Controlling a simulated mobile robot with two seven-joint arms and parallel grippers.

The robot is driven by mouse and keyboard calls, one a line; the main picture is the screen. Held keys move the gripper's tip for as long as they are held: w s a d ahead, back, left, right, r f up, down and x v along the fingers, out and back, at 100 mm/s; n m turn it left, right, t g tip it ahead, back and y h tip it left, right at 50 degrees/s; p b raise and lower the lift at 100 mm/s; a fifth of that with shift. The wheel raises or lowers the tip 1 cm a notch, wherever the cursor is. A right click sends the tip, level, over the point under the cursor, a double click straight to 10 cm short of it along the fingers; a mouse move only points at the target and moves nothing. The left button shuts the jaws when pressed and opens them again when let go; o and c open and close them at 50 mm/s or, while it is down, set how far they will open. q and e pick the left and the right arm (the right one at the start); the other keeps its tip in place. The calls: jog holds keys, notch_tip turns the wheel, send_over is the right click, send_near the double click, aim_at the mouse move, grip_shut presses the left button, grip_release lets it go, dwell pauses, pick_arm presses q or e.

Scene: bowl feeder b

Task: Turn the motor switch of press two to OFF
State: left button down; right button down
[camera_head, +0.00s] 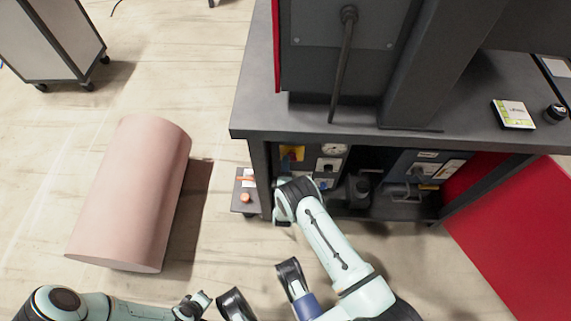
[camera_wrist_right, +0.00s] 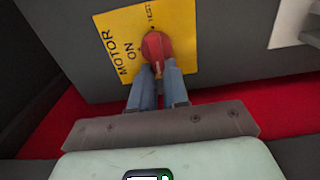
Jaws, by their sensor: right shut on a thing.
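The motor switch is a red rotary knob (camera_wrist_right: 157,46) on a yellow plate (camera_wrist_right: 182,22) in the right wrist view. The plate reads MOTOR, ON and TEST; the word OFF does not show. My right gripper (camera_wrist_right: 159,74) is shut on the knob's handle, one blue-grey finger on each side. In the head view the yellow plate (camera_head: 292,152) shows under the bench top, at the left of the opening. My right wrist partly covers this area and the knob is hard to make out. My left arm enters at the lower left; the state of its gripper is unclear.
The dark bench (camera_head: 470,125) overhangs the panel and carries a small box (camera_head: 513,114). A low side shelf (camera_head: 246,205) with an orange item stands left of the panel. A pink cylinder (camera_head: 135,190) lies on the floor.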

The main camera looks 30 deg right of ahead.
pick_arm(q)
jog(key=shift+s+f, duration=0.1)
jog(key=shift+s, duration=0.05)
pick_arm(e)
jog(key=shift+s+d+f, duration=0.1)
jog(key=shift+s+d, duration=0.1)
jog(key=c, duration=1.1)
grip_release()
jog(key=shift+a, duration=0.1)
pick_arm(q)
jog(key=shift+g+h, duration=0.3)
jog(key=r+p, duration=0.1)
jog(key=s+d+r+p, duration=0.1)
jog(key=d+r+p, duration=0.1)
jog(key=r, duration=0.1)
jog(key=shift+s, duration=0.3)
pick_arm(e)
jog(key=v, duration=1.3)
jog(key=shift+s+a, duration=0.1)
jog(key=shift+a, duration=0.05)
